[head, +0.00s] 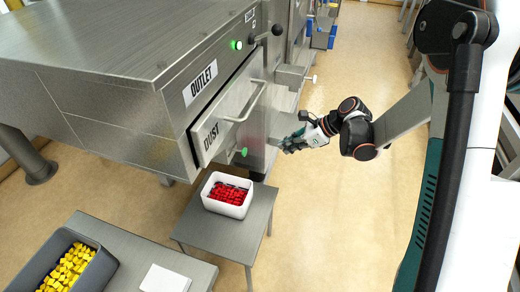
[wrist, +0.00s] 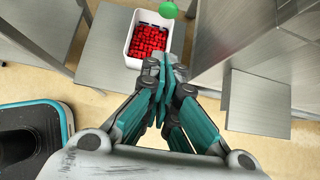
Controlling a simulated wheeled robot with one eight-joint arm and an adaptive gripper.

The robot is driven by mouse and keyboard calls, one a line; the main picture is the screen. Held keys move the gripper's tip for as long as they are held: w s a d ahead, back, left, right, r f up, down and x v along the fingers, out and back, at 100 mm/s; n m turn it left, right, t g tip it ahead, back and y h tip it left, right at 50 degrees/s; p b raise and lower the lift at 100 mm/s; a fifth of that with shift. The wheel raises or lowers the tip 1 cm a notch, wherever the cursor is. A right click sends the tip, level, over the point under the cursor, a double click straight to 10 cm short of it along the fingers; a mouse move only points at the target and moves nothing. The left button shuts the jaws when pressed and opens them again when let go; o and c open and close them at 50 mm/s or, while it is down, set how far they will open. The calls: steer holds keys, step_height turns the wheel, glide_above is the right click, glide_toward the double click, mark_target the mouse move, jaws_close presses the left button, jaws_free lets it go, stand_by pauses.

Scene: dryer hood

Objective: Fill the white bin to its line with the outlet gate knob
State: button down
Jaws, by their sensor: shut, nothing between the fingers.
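The white bin (head: 213,204) stands on a small grey table below the machine's front and holds a layer of red pieces (head: 229,192). In the wrist view the bin (wrist: 136,52) lies beyond my fingertips, with a dark strip near its far inner wall; I cannot tell whether this is the line. A round green knob (head: 243,152) sits low on the machine front above the bin, and it also shows in the wrist view (wrist: 168,10). My gripper (head: 287,147) is shut and empty, right of the knob and apart from it. The outlet opening is hidden.
The machine bears an OUTLET label (head: 201,83) and a DUST drawer (head: 207,137) with a protruding bar handle (head: 246,104). A grey bin of yellow pieces (head: 67,268) and a white card (head: 165,279) are on the front-left table. Floor to the right is clear.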

mark_target(246, 151)
steer(key=shift+w+f, duration=0.1)
steer(key=shift+f, duration=0.1)
stand_by(0.3)
steer(key=a+r+b+x, duration=0.2)
steer(key=b+x, duration=0.2)
steer(key=x, duration=0.8)
steer(key=shift+w+a+f+b, duration=0.25)
steer(key=shift+w+b, duration=0.1)
steer(key=shift+w, duration=0.15)
steer(key=shift+w+a, duration=0.3)
steer(key=shift+a, duration=0.5)
steer(key=shift+w+a, duration=0.35)
steer(key=shift+a, duration=0.5)
